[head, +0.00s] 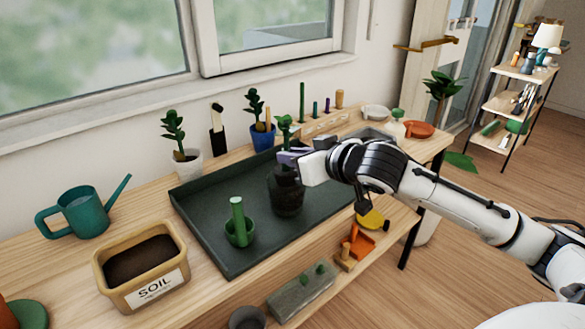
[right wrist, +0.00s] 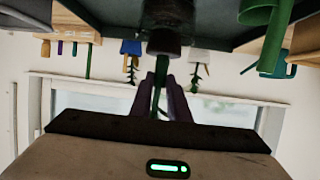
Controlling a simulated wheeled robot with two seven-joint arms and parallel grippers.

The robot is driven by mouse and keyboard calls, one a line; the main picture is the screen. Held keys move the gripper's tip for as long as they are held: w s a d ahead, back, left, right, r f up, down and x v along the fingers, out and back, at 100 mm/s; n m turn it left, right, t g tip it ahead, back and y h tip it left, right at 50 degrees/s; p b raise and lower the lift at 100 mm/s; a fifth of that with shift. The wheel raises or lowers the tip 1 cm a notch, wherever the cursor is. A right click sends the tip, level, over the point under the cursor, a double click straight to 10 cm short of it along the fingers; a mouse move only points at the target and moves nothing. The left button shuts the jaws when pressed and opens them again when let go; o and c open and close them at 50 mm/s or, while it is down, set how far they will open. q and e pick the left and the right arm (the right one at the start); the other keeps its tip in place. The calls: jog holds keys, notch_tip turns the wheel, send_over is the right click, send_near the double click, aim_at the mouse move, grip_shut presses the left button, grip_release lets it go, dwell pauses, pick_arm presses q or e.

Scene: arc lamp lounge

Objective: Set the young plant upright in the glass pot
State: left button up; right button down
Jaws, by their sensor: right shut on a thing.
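The young plant (head: 284,127) shows its green leaves just above my right gripper (head: 290,157). My right gripper is shut on its green stem, which runs between the fingers in the right wrist view (right wrist: 160,92). The dark, see-through-looking glass pot (head: 287,194) stands on the tray directly below the fingers. In the right wrist view, a brownish round piece (right wrist: 163,42) is at the stem's lower end; I cannot tell whether it is the root plug or the pot's neck, nor how deep the plant sits. The plant looks near upright. My left gripper is not in view.
A soil box (head: 140,270) and teal watering can (head: 82,213) are left. Potted plants (head: 187,160) stand behind. The tray's front right is clear.

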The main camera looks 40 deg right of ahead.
aim_at(289, 168)
jog(key=shift+f, duration=1.25)
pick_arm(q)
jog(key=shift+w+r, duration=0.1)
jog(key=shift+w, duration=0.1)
pick_arm(e)
jog(key=shift+f, duration=0.45)
jog(key=c, duration=1.7)
grip_release()
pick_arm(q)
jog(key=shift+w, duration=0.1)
